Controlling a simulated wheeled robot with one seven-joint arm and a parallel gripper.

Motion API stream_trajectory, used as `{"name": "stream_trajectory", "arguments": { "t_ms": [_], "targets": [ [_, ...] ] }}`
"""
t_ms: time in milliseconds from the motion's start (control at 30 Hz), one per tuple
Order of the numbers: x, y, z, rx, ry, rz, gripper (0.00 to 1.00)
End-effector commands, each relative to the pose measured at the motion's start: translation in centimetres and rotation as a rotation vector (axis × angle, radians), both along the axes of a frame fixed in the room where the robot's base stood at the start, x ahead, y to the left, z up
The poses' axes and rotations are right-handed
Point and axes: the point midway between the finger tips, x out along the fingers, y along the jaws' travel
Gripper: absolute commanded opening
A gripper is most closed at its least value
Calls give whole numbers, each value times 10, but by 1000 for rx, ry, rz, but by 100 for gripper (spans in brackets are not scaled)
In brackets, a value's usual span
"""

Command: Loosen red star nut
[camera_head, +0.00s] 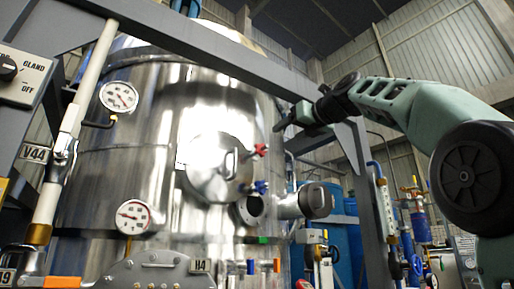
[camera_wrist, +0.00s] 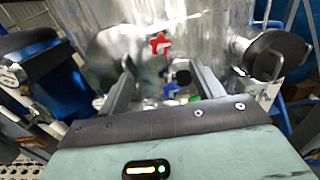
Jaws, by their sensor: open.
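The red star nut (camera_head: 261,150) sits at the upper right edge of the round steel hatch (camera_head: 205,178) on the large shiny vessel. It also shows in the wrist view (camera_wrist: 159,44), just beyond and roughly between the fingertips. My gripper (camera_head: 281,124) is to the right of and slightly above the nut in the head view. In the wrist view my gripper (camera_wrist: 160,68) has its two fingers apart with nothing held between them. A blue star nut (camera_head: 261,187) sits lower on the hatch edge and partly shows in the wrist view (camera_wrist: 170,89).
A side pipe with a dark end cap (camera_head: 318,201) sticks out below my gripper. A grey frame beam (camera_head: 220,62) crosses above the hatch, and a grey post (camera_head: 373,210) stands to the right. Gauges (camera_head: 119,97) are at the left. Space directly before the red nut looks clear.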

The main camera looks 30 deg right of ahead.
Motion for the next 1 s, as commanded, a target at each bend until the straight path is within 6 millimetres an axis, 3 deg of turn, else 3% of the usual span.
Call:
{"name": "stream_trajectory", "arguments": {
  "t_ms": [600,800,1000],
  "targets": [
    [125,5,2,-3,3,2,66],
    [146,6,1,-2,2,1,66],
    [150,6,0,-3,1,1,66]
  ]
}}
